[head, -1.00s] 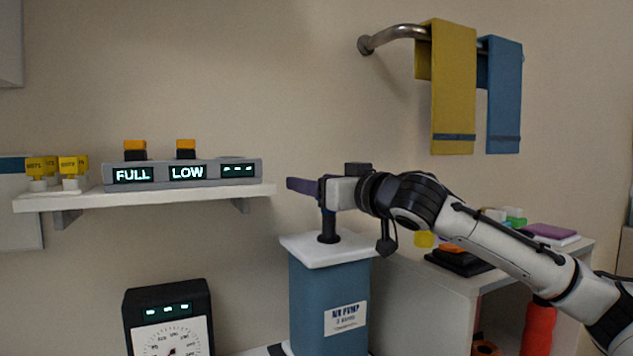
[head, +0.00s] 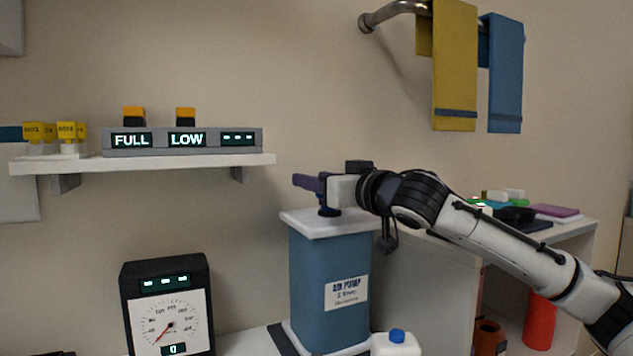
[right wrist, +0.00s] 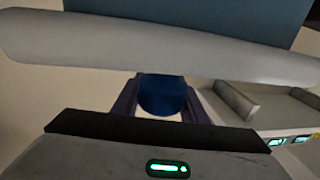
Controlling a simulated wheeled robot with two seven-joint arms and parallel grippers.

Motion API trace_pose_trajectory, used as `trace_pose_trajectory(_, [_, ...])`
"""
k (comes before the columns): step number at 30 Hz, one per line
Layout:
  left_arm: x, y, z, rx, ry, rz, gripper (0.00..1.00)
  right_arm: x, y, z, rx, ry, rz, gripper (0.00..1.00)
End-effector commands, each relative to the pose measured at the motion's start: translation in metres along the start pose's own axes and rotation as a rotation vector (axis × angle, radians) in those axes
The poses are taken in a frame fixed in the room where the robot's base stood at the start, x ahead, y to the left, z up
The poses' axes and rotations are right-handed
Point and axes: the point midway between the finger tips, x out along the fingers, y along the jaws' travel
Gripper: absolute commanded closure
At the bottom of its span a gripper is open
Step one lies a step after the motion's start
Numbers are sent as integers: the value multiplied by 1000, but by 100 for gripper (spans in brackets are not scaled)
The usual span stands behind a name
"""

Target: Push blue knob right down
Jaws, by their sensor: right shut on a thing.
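The blue knob (right wrist: 163,97) shows in the right wrist view between the purple fingers of my right gripper (right wrist: 161,105), which is shut on it. In the head view my right gripper (head: 307,183) is just above the white top (head: 318,225) of the blue air pump (head: 325,275). The gripper hides the knob there. Only a short dark piece (head: 329,211) shows between gripper and pump top. My left gripper is not in view.
A black gauge box (head: 168,262) stands left of the pump. A white bottle with a blue cap (head: 397,345) is in front of it. A cabinet (head: 425,285) stands right of the pump, below my arm. A shelf (head: 150,164) holds a FULL/LOW display (head: 183,145).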

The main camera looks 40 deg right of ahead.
Motion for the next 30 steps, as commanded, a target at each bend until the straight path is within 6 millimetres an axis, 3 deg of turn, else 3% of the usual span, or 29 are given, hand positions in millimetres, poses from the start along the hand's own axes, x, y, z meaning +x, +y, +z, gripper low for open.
trace_pose_trajectory(1, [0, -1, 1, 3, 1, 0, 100, 1, -1, 8, 0, -12, -1, 100])
trace_pose_trajectory(8, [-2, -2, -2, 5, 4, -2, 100, 1, -2, 9, -1, -19, -2, 100])
trace_pose_trajectory(9, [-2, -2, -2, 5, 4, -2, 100, 1, -2, 10, -1, -21, -2, 56])
trace_pose_trajectory(12, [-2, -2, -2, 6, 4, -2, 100, 1, -2, 9, 0, -19, -1, 42])
trace_pose_trajectory(23, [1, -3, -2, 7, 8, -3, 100, -3, 0, 6, -2, -11, 0, 42])
trace_pose_trajectory(30, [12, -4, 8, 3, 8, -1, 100, -37, 0, 8, -8, -10, 3, 42])
